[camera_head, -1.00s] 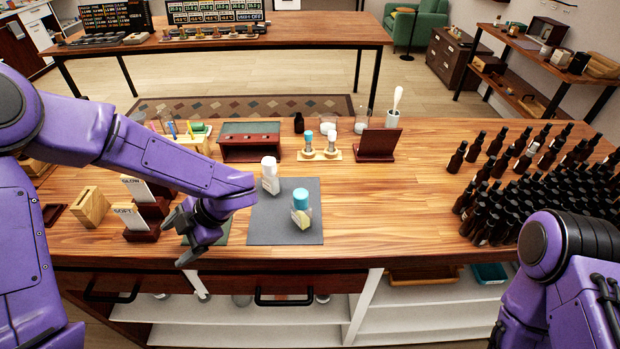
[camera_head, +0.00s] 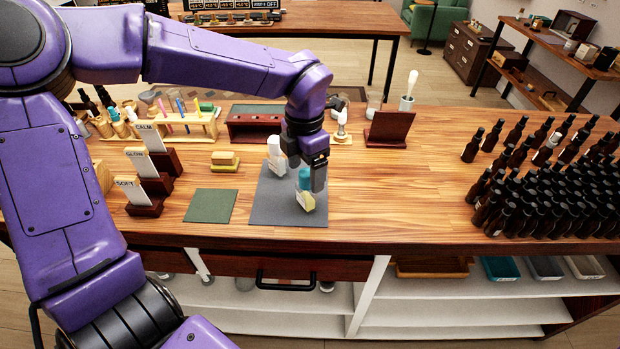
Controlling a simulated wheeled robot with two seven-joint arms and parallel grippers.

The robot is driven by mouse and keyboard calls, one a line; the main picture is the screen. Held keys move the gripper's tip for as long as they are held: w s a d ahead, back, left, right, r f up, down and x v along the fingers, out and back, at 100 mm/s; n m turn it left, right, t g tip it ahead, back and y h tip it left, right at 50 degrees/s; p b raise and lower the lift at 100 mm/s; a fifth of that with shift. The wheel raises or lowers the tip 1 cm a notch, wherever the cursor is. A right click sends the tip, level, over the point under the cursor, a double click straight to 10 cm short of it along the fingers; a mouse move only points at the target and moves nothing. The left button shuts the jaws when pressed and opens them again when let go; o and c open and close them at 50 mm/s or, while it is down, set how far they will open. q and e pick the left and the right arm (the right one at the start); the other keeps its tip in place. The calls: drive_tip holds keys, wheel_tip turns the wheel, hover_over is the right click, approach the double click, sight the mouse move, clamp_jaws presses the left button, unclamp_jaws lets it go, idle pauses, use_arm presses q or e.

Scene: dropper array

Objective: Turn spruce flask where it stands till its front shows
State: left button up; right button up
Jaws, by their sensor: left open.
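A small flask with a teal cap (camera_head: 305,199) stands upright on the grey mat (camera_head: 268,211), a pale yellow and white label patch on its lower body. I take it to be the spruce flask; its name cannot be read. My left gripper (camera_head: 307,174) points down over it, open, with its fingers around or just beside the teal cap. Whether they touch it I cannot tell. The gripper hides part of the cap. A white-capped white bottle (camera_head: 275,155) stands just behind and left on the mat. My right gripper is not in view.
A green mat (camera_head: 210,206) lies left of the grey mat, with yellow blocks (camera_head: 224,161) behind it. Label stands (camera_head: 147,198) are farther left. A dark red stand (camera_head: 389,129) is behind. Many dark bottles (camera_head: 550,200) crowd the right. The wood right of the mat is clear.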

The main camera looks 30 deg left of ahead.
sight(307, 188)
use_arm(q)
wheel_tip(307, 188, down, 6)
drive_tip(key=shift+f, duration=0.1)
drive_tip(key=c, duration=1.2)
drive_tip(key=n+b, duration=0.1)
drive_tip(key=n, duration=0.2)
drive_tip(key=n+b, duration=0.2)
drive_tip(key=n, duration=0.1)
drive_tip(key=n+b, duration=0.2)
drive_tip(key=n, duration=0.1)
drive_tip(key=shift+w+f+n, duration=0.1)
drive_tip(key=shift+f+n, duration=0.2)
drive_tip(key=shift+d+r+n+b, duration=0.1)
drive_tip(key=shift+r+n+b, duration=0.1)
drive_tip(key=shift+n+b, duration=0.3)
drive_tip(key=shift+r+p, duration=0.25)
drive_tip(key=shift+p, duration=0.2)
drive_tip(key=o, duration=1.3)
wheel_tip(307, 188, up, 10)
drive_tip(key=shift+r+b, duration=0.25)
drive_tip(key=shift+b, duration=0.1)
